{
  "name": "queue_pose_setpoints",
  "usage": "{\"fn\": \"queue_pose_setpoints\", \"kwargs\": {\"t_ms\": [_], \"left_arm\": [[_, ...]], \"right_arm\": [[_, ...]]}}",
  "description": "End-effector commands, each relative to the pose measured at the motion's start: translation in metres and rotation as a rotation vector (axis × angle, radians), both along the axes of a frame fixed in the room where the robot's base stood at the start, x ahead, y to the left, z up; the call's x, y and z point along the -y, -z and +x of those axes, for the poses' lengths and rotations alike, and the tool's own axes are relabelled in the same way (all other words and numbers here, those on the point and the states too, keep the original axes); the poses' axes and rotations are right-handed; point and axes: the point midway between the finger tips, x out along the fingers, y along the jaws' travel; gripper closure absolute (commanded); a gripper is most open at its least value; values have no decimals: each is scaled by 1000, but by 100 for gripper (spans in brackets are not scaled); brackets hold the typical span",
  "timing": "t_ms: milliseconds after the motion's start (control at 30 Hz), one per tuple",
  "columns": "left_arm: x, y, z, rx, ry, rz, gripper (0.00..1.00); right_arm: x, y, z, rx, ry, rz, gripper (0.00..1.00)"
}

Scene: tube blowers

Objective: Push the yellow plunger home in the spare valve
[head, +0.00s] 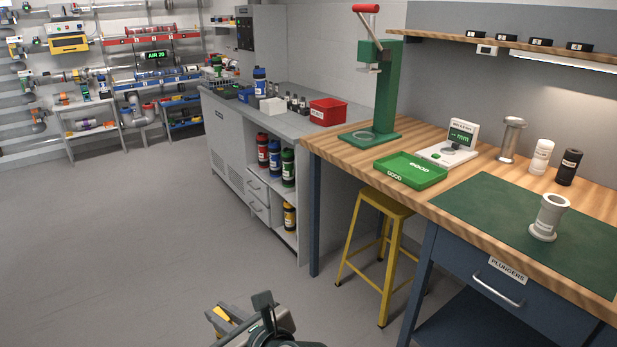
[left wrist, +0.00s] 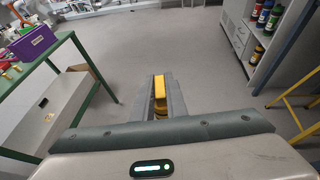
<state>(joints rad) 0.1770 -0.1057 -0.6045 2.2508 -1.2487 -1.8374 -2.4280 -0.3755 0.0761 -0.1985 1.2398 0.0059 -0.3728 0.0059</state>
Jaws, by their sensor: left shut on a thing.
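My left gripper (head: 250,315) is at the bottom of the head view, over the floor and away from the bench. In the left wrist view my left gripper (left wrist: 160,90) is shut on a yellow piece, which I take for the yellow plunger (left wrist: 159,92). The fingers hide much of it. A grey flanged cylinder, possibly the spare valve (head: 549,217), stands upright with its open end up on the green mat (head: 490,212). My gripper is well apart from it. My right gripper is not in view.
The wooden bench (head: 330,150) carries a green press (head: 385,95), a green GOOD tray (head: 410,170), a gauge (head: 450,150) and bottles. A yellow stool (head: 385,205) stands under it. A green-framed table (left wrist: 58,60) with a purple bin (left wrist: 32,43) is at left. Open floor lies between.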

Motion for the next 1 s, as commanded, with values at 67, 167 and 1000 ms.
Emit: {"fn": "queue_pose_setpoints", "kwargs": {"t_ms": [67,167,1000], "left_arm": [[-3,1,0,-2,35,0,100],[-5,3,1,-4,115,0,100],[1,-1,0,2,383,1,100]], "right_arm": [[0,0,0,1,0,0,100],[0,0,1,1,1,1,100],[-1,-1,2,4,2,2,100]]}}
